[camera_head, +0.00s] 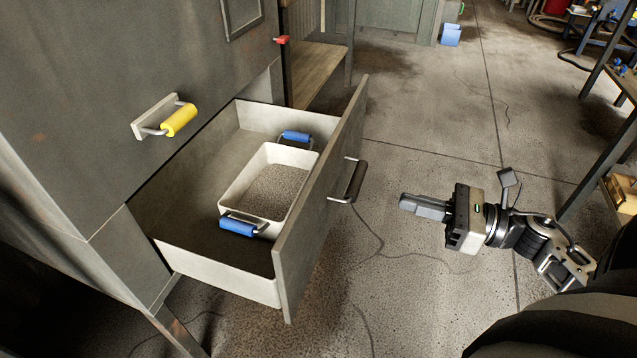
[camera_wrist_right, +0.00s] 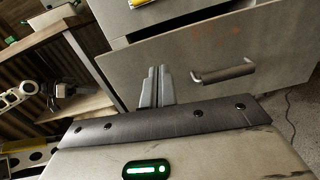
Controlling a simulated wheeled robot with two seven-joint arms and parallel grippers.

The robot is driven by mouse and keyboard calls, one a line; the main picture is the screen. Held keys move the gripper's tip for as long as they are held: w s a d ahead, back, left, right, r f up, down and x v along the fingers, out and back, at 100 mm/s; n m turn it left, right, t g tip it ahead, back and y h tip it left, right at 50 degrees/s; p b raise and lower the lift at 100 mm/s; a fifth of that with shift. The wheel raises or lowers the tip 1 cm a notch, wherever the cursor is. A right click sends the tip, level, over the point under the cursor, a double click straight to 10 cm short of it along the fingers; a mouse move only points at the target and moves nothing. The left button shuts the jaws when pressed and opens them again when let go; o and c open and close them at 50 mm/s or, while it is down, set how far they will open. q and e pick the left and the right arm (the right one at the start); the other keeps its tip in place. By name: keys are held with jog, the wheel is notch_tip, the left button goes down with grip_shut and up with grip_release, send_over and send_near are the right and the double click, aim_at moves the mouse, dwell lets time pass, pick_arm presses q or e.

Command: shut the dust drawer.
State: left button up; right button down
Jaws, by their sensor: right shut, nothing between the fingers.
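The dust drawer (camera_head: 320,200) stands pulled out from the grey cabinet in the head view. Its front panel faces right and carries a dark bar handle (camera_head: 349,181). Inside it sits a pale tray (camera_head: 246,177) of grit with two blue grips. My right gripper (camera_head: 402,203) is shut and empty, to the right of the drawer front and apart from it. In the right wrist view, the shut fingers (camera_wrist_right: 156,86) point toward the drawer front (camera_wrist_right: 190,62), with the handle (camera_wrist_right: 224,72) to their right.
The grey cabinet (camera_head: 120,60) has a yellow-gripped handle (camera_head: 180,120) above the drawer. A wooden shelf (camera_head: 318,70) lies behind the drawer. A bench with a box (camera_head: 622,192) stands at the right edge. The concrete floor between drawer and bench is mostly clear.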

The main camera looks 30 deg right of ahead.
jog(key=n, duration=0.1)
send_near(318, 181)
jog(key=x, duration=0.6)
jog(key=shift+w+a+f, duration=0.1)
jog(key=shift+w+a, duration=0.05)
jog(key=shift+w, duration=0.25)
jog(key=shift+w, duration=0.1)
